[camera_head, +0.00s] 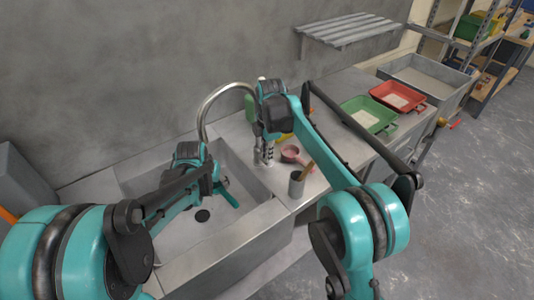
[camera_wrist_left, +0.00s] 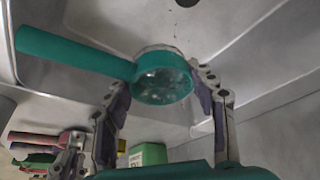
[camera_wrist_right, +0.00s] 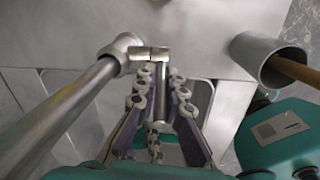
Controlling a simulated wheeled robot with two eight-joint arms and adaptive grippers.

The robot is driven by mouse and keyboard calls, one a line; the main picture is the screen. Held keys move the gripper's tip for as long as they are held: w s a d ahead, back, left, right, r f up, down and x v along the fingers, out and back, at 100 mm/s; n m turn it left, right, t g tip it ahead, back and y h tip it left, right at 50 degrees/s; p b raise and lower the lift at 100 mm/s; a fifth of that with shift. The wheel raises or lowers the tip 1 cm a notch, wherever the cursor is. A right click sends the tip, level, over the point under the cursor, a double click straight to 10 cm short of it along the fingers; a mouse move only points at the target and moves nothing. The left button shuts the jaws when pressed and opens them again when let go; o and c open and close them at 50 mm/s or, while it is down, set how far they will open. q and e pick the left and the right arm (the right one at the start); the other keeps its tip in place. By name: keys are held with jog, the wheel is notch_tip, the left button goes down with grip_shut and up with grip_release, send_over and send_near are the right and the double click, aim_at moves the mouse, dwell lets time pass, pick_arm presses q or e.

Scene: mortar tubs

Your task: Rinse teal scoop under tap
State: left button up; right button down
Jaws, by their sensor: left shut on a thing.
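The teal scoop (camera_wrist_left: 163,86) is between the fingers of my left gripper (camera_wrist_left: 158,90) in the left wrist view, its handle pointing left. Its cup interior looks pale and speckled. In the head view the scoop (camera_head: 229,193) is inside the sink basin (camera_head: 180,232), partly hidden by my gripper. The tap (camera_head: 203,112) arches over the basin, and no water stream shows. My right gripper (camera_wrist_right: 160,80) is at the tap's base, with its fingers apart on either side of a metal lever (camera_wrist_right: 160,92). Contact with the lever is unclear.
A grey cup (camera_head: 297,184) with a wooden handle and a pink scoop (camera_head: 291,153) stand on the counter close to my right gripper. A green tub (camera_head: 368,115) and a red tub (camera_head: 398,96) sit farther right. A slatted shelf (camera_head: 350,30) hangs on the wall.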

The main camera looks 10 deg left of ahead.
jog(key=shift+w+d+r+g+y, duration=0.1)
jog(key=shift+w+d+g+y, duration=0.25)
jog(key=shift+g+y, duration=0.25)
jog(key=shift+a, duration=0.1)
jog(key=c, duration=1.6)
grip_release()
jog(key=shift+r, duration=0.1)
jog(key=r, duration=0.4)
jog(key=d+r, duration=0.1)
jog(key=r, duration=0.6)
jog(key=shift+w+d+r, duration=0.2)
jog(key=shift+d+r, duration=0.1)
jog(key=shift+d, duration=0.1)
pick_arm(q)
jog(key=shift+d, duration=0.1)
